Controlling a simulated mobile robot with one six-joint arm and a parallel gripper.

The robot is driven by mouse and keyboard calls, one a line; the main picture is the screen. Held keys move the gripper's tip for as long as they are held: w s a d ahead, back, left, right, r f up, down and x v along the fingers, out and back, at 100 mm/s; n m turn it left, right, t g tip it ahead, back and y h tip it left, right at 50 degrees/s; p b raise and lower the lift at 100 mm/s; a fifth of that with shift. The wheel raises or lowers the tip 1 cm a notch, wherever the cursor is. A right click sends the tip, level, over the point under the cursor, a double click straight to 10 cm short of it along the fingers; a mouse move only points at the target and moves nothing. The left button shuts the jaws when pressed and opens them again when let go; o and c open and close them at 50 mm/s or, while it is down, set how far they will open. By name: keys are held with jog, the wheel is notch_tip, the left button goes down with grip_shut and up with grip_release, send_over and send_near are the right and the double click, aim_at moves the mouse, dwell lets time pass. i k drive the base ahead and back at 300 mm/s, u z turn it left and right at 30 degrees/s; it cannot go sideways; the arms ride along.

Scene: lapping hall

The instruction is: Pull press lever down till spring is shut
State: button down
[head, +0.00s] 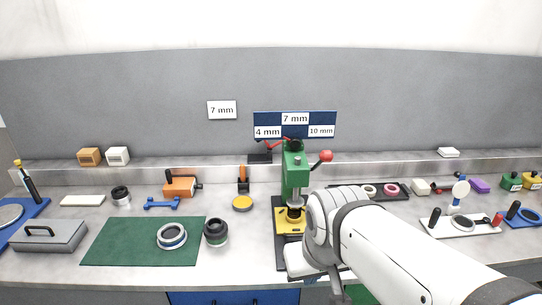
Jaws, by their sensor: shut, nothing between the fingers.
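The green press (294,176) stands at the middle of the bench on a dark base. Its lever ends in a red ball (326,156), up and to the right of the press head. A silver plunger shows under the head, above a yellow fixture (287,225); I cannot make out the state of the spring. My white arm reaches in from the lower right and covers the area right of the press base. My gripper's fingers cannot be made out; they are hidden behind the arm or out of view.
A green mat (130,242) with a ring (172,236) lies left of the press, beside a dark cylinder (216,232). A yellow disc (243,203) lies near the press. A black tray (375,191) is behind my arm. Signs reading 4, 7 and 10 mm (295,119) are above.

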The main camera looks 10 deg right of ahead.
aim_at(326, 156)
jog(key=u, duration=1.3)
jog(key=k, duration=1.7)
jog(key=z, duration=0.9)
jog(key=i, duration=1.65)
jog(key=u, duration=0.2)
